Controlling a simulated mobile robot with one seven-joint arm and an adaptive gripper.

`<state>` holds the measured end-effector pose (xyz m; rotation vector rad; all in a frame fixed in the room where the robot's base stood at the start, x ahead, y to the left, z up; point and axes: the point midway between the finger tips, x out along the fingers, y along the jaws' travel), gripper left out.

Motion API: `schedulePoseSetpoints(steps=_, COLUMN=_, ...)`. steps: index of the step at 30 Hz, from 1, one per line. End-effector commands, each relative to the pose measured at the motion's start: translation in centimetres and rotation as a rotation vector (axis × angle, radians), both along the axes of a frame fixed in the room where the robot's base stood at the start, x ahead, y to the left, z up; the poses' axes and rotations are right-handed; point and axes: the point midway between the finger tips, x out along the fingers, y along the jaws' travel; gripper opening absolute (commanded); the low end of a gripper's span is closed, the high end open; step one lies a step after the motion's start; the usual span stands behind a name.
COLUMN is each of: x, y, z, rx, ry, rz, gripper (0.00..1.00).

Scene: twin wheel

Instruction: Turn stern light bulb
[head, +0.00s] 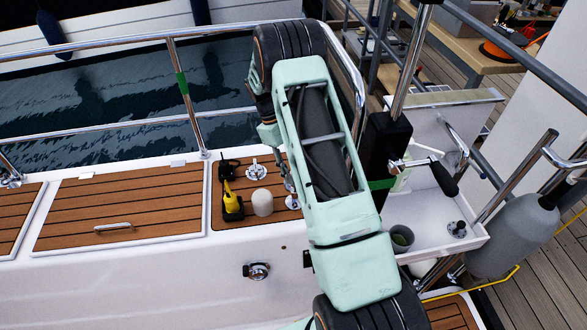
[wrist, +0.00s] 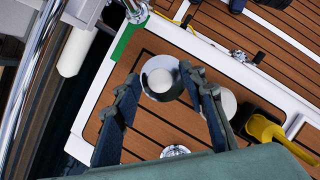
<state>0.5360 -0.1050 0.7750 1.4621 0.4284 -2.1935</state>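The stern light bulb appears to be the round white dome (wrist: 160,80) in a chrome ring, on the teak deck panel in the wrist view. In the head view, a chrome fitting (head: 292,202) at the same spot shows beside my arm, partly hidden by it. My gripper (wrist: 161,88) is open, with one dark finger on each side of the dome and the tips near its edges. I cannot tell whether the tips touch it or how high they are. In the head view, my gripper (head: 288,178) is mostly hidden behind my arm.
A white cylinder (head: 262,202) and a yellow tool (head: 232,203) stand close by; the cylinder (wrist: 229,104) is partly behind one finger. Another chrome fitting (head: 257,171) is near. A winch handle (head: 430,170) and a grey cup (head: 402,237) are at right. Rails (head: 170,38) edge the deck.

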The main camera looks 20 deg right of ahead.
Motion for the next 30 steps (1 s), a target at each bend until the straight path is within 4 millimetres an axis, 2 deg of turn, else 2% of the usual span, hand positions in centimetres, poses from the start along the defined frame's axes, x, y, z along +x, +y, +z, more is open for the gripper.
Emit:
schedulePoseSetpoints(steps=8, x=0.4, y=0.2, z=0.8, rx=0.001, ry=-0.004, rz=0.002, gripper=0.38)
schedulePoseSetpoints(steps=11, x=1.0, y=0.5, z=2.2, rx=0.001, ry=-0.005, rz=0.002, gripper=0.38)
schedulePoseSetpoints(steps=21, x=3.2, y=2.0, z=8.7, rx=0.0, ry=-0.006, rz=0.001, gripper=0.38)
schedulePoseSetpoints(steps=25, x=3.7, y=2.3, z=10.2, rx=0.0, ry=-0.002, rz=0.0, gripper=0.38)
schedulePoseSetpoints(steps=30, x=3.9, y=2.5, z=11.1, rx=0.0, ry=0.0, rz=0.0, gripper=0.38)
